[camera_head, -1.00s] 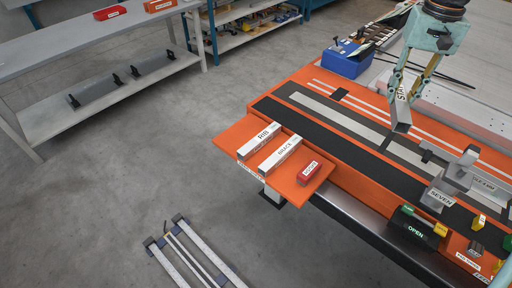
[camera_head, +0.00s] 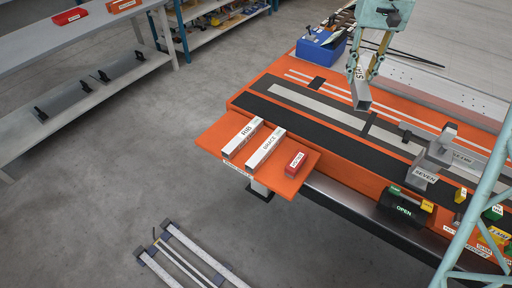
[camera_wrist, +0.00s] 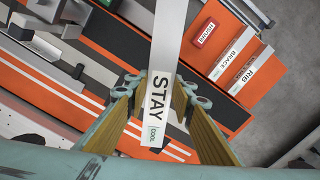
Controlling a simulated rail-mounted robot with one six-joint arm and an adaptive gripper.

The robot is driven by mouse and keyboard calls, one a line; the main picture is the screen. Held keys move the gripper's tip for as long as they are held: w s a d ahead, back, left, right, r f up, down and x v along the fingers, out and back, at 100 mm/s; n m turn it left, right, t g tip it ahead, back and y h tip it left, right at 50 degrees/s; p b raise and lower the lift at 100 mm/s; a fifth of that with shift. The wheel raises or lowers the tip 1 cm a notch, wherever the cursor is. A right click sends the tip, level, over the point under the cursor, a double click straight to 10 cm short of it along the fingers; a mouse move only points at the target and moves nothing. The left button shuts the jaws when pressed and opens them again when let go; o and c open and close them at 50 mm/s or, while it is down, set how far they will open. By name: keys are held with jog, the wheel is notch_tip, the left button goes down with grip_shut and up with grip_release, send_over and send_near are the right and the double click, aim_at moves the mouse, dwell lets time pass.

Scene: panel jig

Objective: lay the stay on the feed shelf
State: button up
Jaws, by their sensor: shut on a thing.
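The stay (camera_head: 361,95) is a grey bar with a white label reading STAY. My gripper (camera_head: 368,72) is shut on it and holds it above the orange bench, tilted in the head view. In the wrist view the stay (camera_wrist: 167,45) runs up from between the fingers of my gripper (camera_wrist: 158,92). The orange feed shelf (camera_head: 213,139) juts from the bench's near left side, left of and below my gripper in the head view. On it lie the rib (camera_head: 243,138), the brace (camera_head: 265,149) and a red block (camera_head: 295,164), side by side.
A grey bracket marked SEVEN (camera_head: 425,176) and a black box marked OPEN (camera_head: 404,207) stand on the bench's right. A blue bin (camera_head: 320,48) stands at the far left corner. The shelf's left corner and a strip by the red block are bare.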

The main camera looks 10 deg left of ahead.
jog(key=w+a+f+m, duration=0.1)
jog(key=w+a+f, duration=0.2)
jog(key=a, duration=0.3)
jog(key=w+a+f, duration=0.2)
jog(key=a, duration=0.4)
jog(key=m, duration=0.4)
send_over(223, 129)
notch_tip(223, 129, down, 17)
jog(key=shift+f, duration=3.2)
jog(key=shift+f+b, duration=0.35)
jog(key=shift+f, duration=1.5)
jog(key=shift+f, duration=0.1)
